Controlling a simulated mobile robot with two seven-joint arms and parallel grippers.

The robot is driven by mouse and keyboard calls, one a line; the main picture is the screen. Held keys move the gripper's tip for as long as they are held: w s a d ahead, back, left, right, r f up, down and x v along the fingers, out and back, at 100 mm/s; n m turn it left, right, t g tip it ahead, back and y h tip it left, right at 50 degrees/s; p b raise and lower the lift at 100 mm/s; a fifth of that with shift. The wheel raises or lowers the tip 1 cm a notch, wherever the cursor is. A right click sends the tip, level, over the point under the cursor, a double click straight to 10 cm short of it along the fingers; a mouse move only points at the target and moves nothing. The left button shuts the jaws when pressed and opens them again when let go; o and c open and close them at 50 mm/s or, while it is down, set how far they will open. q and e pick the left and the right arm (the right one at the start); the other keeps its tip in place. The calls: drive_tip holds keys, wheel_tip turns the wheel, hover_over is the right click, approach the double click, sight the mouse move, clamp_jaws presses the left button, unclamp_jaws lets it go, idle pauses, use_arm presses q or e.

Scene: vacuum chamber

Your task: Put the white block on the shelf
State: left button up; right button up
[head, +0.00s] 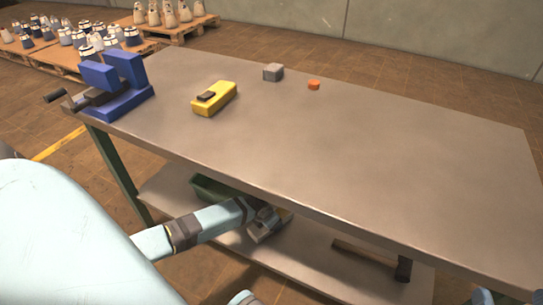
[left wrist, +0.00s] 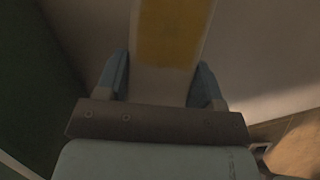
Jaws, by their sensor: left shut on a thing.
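My left arm reaches in under the tabletop, and my left gripper (head: 270,222) is over the lower shelf (head: 225,240), beside the green bin. In the left wrist view my left gripper (left wrist: 160,80) is shut on the white block (left wrist: 165,86), which has a broad ochre patch toward its far end. The block lies between the two blue-grey fingers. In the head view the tabletop edge and the gripper hide most of it, and I cannot tell whether it touches the shelf.
The workbench top (head: 350,150) carries a blue vise (head: 125,90), a yellow object (head: 215,98), a grey block (head: 273,72) and a small orange piece (head: 313,85). A green bin (head: 205,190) stands on the lower shelf. The bench edge overhangs my left gripper.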

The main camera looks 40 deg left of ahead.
use_arm(q)
drive_tip(key=o, duration=0.7)
drive_tip(key=shift+f, duration=0.1)
drive_tip(key=o, duration=0.4)
use_arm(e)
drive_tip(key=shift+r, duration=0.1)
use_arm(q)
drive_tip(key=p+v, duration=0.2)
drive_tip(key=v, duration=0.2)
drive_tip(key=shift+a+r+p, duration=0.1)
drive_tip(key=shift+r+p, duration=0.25)
drive_tip(key=shift+p, duration=0.05)
drive_tip(key=p+v, duration=0.3)
drive_tip(key=v, duration=0.4)
drive_tip(key=shift+s+r, duration=0.2)
use_arm(e)
drive_tip(key=s+m, duration=0.1)
drive_tip(key=s+a+m+g, duration=0.1)
drive_tip(key=m+g, duration=0.1)
drive_tip(key=m, duration=0.1)
drive_tip(key=shift+s+a+f+h, duration=0.35)
drive_tip(key=shift+s+h, duration=0.05)
